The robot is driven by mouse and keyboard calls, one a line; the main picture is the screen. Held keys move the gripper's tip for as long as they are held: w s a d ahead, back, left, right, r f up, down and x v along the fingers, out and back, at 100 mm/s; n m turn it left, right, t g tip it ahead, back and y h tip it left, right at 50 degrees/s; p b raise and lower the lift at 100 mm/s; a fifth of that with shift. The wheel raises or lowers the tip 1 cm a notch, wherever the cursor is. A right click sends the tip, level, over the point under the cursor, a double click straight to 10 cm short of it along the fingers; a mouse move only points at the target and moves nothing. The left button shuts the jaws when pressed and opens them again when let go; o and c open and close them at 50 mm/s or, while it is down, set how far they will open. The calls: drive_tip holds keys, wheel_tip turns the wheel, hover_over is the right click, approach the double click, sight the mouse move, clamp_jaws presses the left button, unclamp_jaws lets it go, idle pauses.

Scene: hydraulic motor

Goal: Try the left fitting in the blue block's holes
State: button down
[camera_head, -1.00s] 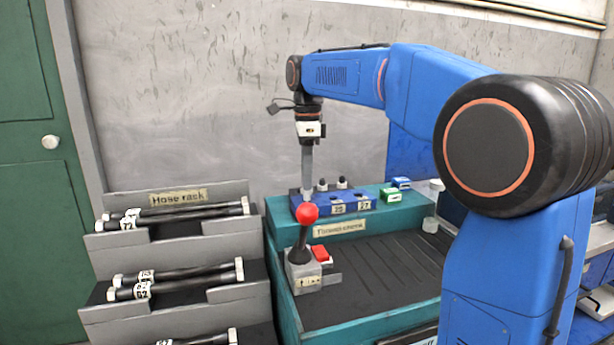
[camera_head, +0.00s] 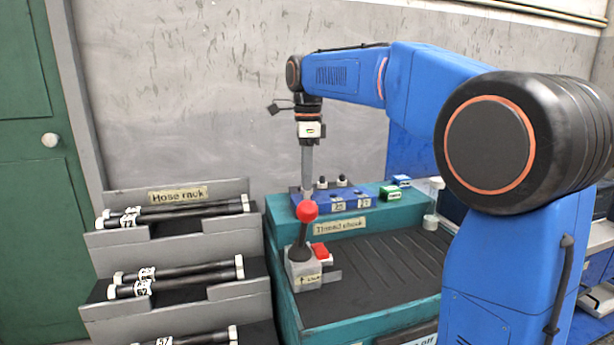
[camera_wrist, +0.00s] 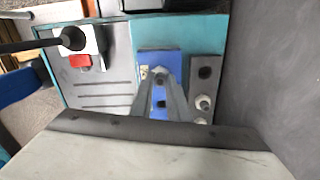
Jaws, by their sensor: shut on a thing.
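The blue block (camera_head: 345,200) lies along the back ledge of the teal bench, and it also shows in the wrist view (camera_wrist: 160,57). It has dark holes and white number labels. My gripper (camera_head: 307,190) points straight down at the block's left end. In the wrist view, my gripper (camera_wrist: 159,76) is shut over the block, holding a small pale fitting (camera_wrist: 158,71) mostly hidden between the fingertips. I cannot tell how deep the fitting sits in a hole.
A red-knobbed lever (camera_head: 307,212) stands in front of the block, close to my gripper. A red button (camera_head: 320,252) is beside it. Green (camera_head: 391,194) and blue boxes lie to the right. A hose rack (camera_head: 178,196) stands left.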

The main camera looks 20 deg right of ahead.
drive_tip(key=shift+r, duration=0.1)
idle(2.5)
drive_tip(key=shift+r, duration=2.35)
drive_tip(key=shift+d, duration=0.1)
